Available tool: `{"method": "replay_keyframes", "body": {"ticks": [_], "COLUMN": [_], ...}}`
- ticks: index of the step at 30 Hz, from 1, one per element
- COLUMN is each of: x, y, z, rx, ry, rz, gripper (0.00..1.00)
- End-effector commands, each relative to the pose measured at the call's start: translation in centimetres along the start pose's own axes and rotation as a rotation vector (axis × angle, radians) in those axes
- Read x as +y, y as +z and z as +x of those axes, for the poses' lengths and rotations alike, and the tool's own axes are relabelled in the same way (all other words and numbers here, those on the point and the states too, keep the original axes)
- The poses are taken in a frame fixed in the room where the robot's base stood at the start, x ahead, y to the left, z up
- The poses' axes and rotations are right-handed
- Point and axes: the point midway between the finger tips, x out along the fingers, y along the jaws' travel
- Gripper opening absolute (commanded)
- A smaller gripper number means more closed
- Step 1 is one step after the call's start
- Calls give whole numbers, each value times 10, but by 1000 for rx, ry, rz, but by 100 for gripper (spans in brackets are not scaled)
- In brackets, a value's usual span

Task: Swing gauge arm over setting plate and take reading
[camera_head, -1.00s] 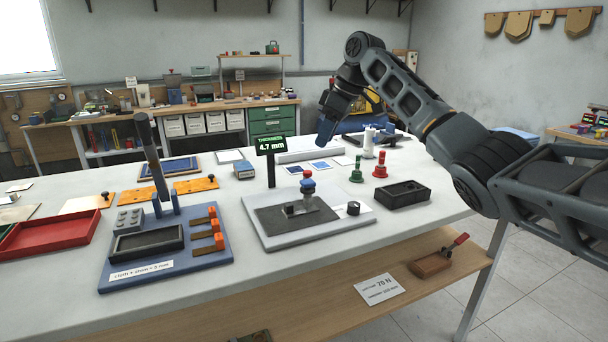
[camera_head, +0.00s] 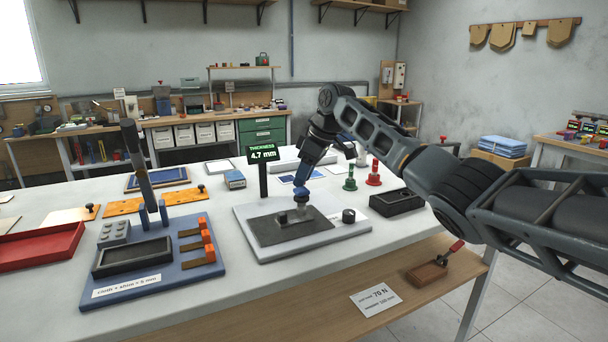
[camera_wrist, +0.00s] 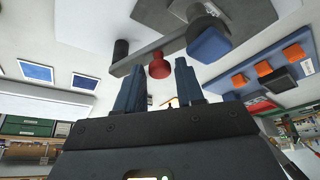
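The thickness gauge stands on a light grey base (camera_head: 345,232) on the bench, with a dark grey plate (camera_head: 283,232) on it. Its display (camera_head: 263,153) on a black post reads 4.7 mm. In the wrist view the gauge arm (camera_wrist: 150,50) carries a red knob (camera_wrist: 158,66) and a blue block (camera_wrist: 208,45). My gripper (camera_head: 302,190) points down over the gauge head, hiding much of it. The wrist view shows my gripper (camera_wrist: 162,85) with its fingers apart. The red knob lies near and between the fingertips; contact cannot be told.
A blue fixture board (camera_head: 200,268) with a dark tray and orange-tipped clamps stands left of the gauge. A black knob (camera_head: 348,215), green (camera_head: 350,178) and red (camera_head: 374,172) plungers and a black box (camera_head: 397,201) are to the right. A red tray (camera_head: 40,245) is far left.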

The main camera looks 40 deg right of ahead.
Motion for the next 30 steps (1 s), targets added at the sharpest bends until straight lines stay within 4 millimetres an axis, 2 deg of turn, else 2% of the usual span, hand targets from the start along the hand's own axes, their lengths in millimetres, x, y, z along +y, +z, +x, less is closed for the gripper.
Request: {"method": "replay_keyframes", "body": {"ticks": [7,18,30], "x": [0,0,0], "y": [0,0,0], "z": [1,0,0], "rx": [0,0,0], "ry": [0,0,0], "rz": [0,0,1], "gripper": [36,1,0]}}
